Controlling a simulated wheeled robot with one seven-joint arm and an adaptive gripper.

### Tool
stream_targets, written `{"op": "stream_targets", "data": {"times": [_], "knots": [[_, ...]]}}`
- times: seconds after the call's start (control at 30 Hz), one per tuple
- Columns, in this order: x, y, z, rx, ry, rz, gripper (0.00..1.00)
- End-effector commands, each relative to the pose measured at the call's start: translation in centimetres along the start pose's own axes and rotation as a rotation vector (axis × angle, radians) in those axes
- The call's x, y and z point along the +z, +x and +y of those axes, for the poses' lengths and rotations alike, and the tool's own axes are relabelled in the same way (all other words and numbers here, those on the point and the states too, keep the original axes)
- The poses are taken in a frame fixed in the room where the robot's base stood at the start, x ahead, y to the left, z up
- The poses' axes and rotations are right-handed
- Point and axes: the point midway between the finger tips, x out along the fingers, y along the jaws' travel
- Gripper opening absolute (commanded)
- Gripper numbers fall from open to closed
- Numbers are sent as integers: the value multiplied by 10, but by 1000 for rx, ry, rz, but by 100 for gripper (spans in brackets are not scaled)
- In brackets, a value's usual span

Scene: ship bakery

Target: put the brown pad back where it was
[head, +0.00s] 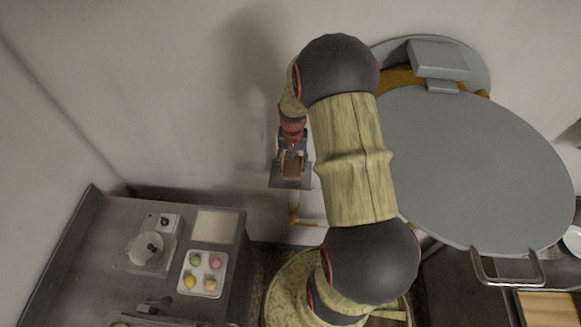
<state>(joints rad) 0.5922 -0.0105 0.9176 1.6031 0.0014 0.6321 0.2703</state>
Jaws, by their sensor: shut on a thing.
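The brown pad (291,171) is a small brown block between the fingers of my gripper (291,161). My gripper hangs near the wall, left of my arm, and is shut on the pad. A small grey plate (277,182) shows behind and below the pad. I cannot tell whether the pad touches this plate or is above it.
At the lower left, a steel counter (105,222) bears a scale-like device (150,249), a pale square board (215,227) and a white tray (213,260) with several coloured round pieces. A large grey oval surface (475,165) stands at the right. Bare wall lies behind my gripper.

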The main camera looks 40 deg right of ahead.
Motion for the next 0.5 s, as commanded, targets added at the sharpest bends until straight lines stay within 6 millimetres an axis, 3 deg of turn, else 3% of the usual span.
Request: {"op": "stream_targets", "data": {"times": [0.33, 0.5], "knots": [[-12, 18, -9, 0, 0, -1, 28], [-12, 40, -8, 1, 0, -2, 28]]}}
